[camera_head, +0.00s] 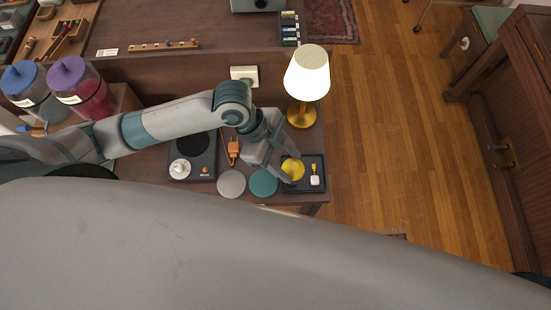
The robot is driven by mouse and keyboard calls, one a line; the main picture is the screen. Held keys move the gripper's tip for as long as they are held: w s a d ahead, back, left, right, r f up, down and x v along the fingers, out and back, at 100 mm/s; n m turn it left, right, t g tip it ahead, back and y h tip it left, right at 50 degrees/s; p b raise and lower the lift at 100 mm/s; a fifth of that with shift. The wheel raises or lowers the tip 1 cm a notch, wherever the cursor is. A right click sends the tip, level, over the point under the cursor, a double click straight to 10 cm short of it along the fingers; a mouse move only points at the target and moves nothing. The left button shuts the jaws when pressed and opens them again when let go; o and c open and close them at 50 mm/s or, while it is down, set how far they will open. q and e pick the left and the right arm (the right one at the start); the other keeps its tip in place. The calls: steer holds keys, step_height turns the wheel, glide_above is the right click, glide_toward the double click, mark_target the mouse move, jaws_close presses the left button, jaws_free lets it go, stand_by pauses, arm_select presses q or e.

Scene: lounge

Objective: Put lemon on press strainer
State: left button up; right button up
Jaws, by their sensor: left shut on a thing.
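My left gripper (288,170) reaches in from the left over the dark tray (318,162) at the table's right end. It is shut on a round yellow thing, which looks like the lemon (293,168). The fingers hide part of the lemon, and I cannot tell whether it touches the tray. I see no clear press strainer; a small white rounded piece (180,168) on a dark flat device (208,160) left of the gripper is too small to identify. My right gripper is not in view.
A lit lamp (307,75) stands close behind the tray. A small white-and-yellow item (315,176) lies in the tray. A grey disc (231,184) and a green disc (263,183) lie left of it. An orange item (233,148) is near my wrist. Two lidded jars (80,85) stand far left.

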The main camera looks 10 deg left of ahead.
arm_select(q)
steer(key=w+a+f+b, duration=0.1)
steer(key=w+a+f, duration=0.1)
steer(key=a, duration=0.1)
steer(key=w+a+f+b, duration=0.1)
steer(key=w+a+f, duration=0.1)
steer(key=a, duration=0.1)
steer(key=w+a+f+b, duration=0.1)
steer(key=w+a+f, duration=0.1)
steer(key=shift+a+f, duration=0.4)
steer(key=shift+w+a+f+b, duration=0.15)
steer(key=shift+w+a+b, duration=0.15)
steer(key=shift+a+b, duration=0.15)
steer(key=shift+f+b, duration=1.8)
steer(key=shift+f, duration=0.15)
steer(key=shift+f, duration=0.1)
steer(key=o, duration=1)
